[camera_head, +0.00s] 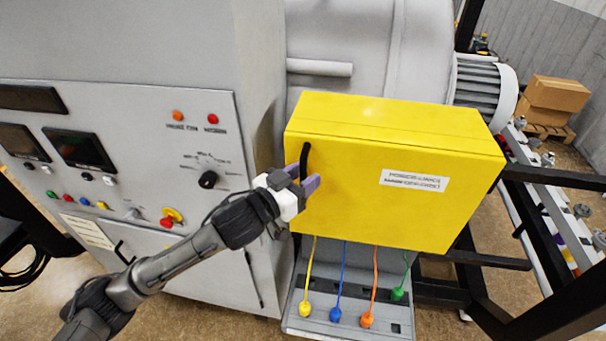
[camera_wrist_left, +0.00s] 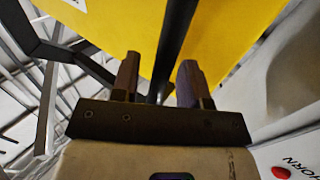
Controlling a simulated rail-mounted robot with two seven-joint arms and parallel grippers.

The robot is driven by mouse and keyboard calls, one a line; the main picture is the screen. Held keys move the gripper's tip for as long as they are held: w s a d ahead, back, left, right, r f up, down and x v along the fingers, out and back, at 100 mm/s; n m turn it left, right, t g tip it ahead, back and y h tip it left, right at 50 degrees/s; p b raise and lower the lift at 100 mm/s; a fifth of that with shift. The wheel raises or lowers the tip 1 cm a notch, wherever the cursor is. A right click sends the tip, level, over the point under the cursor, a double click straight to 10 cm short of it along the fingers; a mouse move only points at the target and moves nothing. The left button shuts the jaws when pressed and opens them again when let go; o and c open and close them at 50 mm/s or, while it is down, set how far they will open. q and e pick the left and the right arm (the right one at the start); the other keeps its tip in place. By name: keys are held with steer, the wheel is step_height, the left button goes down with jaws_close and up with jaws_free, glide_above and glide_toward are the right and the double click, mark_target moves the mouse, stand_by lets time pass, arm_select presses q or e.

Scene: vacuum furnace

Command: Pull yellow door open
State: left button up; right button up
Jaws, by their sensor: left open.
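The yellow door (camera_head: 390,180) is the front of a yellow box with a white label, and it looks shut. A black bar handle (camera_head: 305,160) stands upright near its left edge. My left gripper (camera_head: 308,182) is at the lower part of this handle. In the left wrist view, the black handle (camera_wrist_left: 172,50) runs between the two open fingers of the gripper (camera_wrist_left: 157,78), in front of the yellow door (camera_wrist_left: 225,30). The fingers stand apart on either side of it, with gaps visible. My right gripper is not in view.
A grey control panel (camera_head: 130,150) with knobs and buttons stands to the left of the box. Yellow, blue, orange and green cables hang below it to a grey plate (camera_head: 345,325). Black frame bars (camera_head: 550,178) lie to the right. Cardboard boxes (camera_head: 555,95) stand behind.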

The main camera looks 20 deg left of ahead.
arm_select(q)
jaws_close()
stand_by(0.4)
